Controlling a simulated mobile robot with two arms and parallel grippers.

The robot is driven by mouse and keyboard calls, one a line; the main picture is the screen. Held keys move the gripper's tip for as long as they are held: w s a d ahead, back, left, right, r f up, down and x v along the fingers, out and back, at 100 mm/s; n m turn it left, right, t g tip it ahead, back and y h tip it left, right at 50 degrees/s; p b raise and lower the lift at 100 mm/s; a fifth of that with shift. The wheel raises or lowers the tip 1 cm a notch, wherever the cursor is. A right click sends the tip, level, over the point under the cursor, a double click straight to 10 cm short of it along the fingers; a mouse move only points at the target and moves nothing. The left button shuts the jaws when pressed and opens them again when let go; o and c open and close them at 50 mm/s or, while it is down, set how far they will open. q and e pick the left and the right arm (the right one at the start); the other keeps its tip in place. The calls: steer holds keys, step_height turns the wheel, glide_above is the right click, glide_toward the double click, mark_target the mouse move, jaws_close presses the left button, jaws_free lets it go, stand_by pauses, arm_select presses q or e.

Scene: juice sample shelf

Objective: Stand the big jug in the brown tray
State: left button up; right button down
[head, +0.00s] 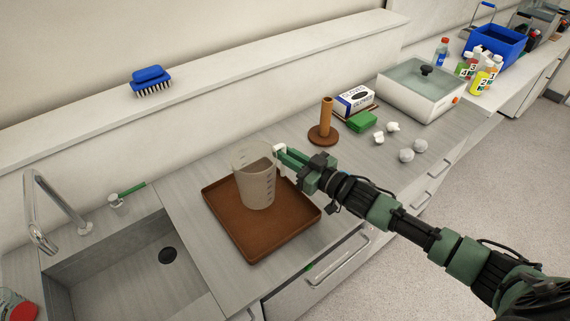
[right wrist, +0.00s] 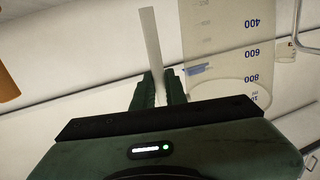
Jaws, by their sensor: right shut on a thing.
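The big jug (head: 257,188) is clear and grey-tinted, with measuring marks, and is upright. It shows over the middle of the brown tray (head: 222,222); I cannot tell whether its base touches the tray floor. My right gripper (head: 284,158) is shut on the jug's handle, at the jug's right side. In the right wrist view the jug (right wrist: 222,45) appears upside down with blue numbers, and its pale handle (right wrist: 151,40) runs between the fingers. My left gripper is not in view.
A sink (head: 120,268) with a tap lies left of the tray. A wooden holder (head: 325,125), a box (head: 355,100), a green sponge (head: 362,121) and several white lumps stand to the right. A blue brush (head: 151,80) lies on the ledge behind.

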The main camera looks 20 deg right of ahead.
step_height(320, 180, down, 5)
steer(key=shift+r, duration=0.2)
steer(key=shift+f, duration=0.2)
steer(key=c, duration=1.4)
jaws_free()
steer(key=shift+c, duration=0.2)
